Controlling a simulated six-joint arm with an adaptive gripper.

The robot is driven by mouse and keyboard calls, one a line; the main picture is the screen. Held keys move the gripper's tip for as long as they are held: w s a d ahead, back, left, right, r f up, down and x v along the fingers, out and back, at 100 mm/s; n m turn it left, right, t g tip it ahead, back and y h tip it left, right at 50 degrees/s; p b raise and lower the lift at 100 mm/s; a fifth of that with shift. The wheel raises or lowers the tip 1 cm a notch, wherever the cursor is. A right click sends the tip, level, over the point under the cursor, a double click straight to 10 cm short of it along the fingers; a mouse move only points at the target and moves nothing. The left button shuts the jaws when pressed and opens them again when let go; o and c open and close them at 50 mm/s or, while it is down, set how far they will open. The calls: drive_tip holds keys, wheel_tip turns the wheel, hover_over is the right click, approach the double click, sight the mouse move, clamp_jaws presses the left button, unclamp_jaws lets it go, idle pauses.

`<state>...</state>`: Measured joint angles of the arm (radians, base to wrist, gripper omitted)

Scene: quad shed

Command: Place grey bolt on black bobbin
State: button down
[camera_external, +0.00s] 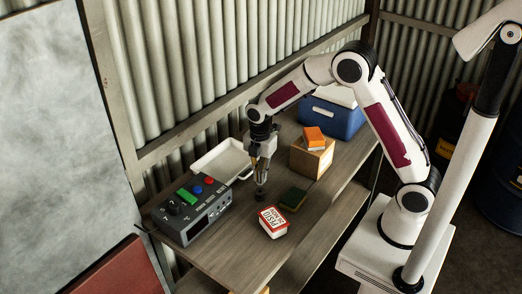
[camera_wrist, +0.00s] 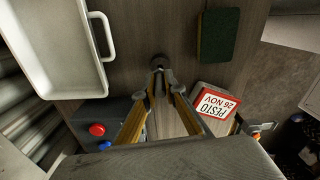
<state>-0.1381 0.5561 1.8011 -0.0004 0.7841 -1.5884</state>
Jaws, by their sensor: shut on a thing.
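My gripper (camera_external: 260,178) points down over the wooden bench, its fingers nearly together at the tips. In the wrist view my gripper (camera_wrist: 160,76) is shut on a small grey thing, taken to be the grey bolt (camera_wrist: 157,69), mostly hidden between the fingertips. The black bobbin (camera_external: 260,194) stands on the bench right under the fingertips; it also shows just beyond them in the wrist view (camera_wrist: 158,60). I cannot tell whether the bolt touches the bobbin.
A control box (camera_external: 192,209) with coloured buttons and a white tray (camera_external: 222,160) lie to the left. A pesto box (camera_external: 273,222) and a dark green sponge (camera_external: 293,199) lie close by on the right. A cardboard box (camera_external: 311,158), an orange block (camera_external: 314,137) and a blue cooler (camera_external: 333,117) stand farther back.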

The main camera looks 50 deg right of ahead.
sight(260, 170)
drive_tip(key=shift+f, duration=0.1)
drive_tip(key=shift+f, duration=1.75)
drive_tip(key=shift+f, duration=0.1)
drive_tip(key=c, duration=2.1)
unclamp_jaws()
drive_tip(key=shift+r, duration=3.8)
drive_tip(key=shift+r, duration=0.1)
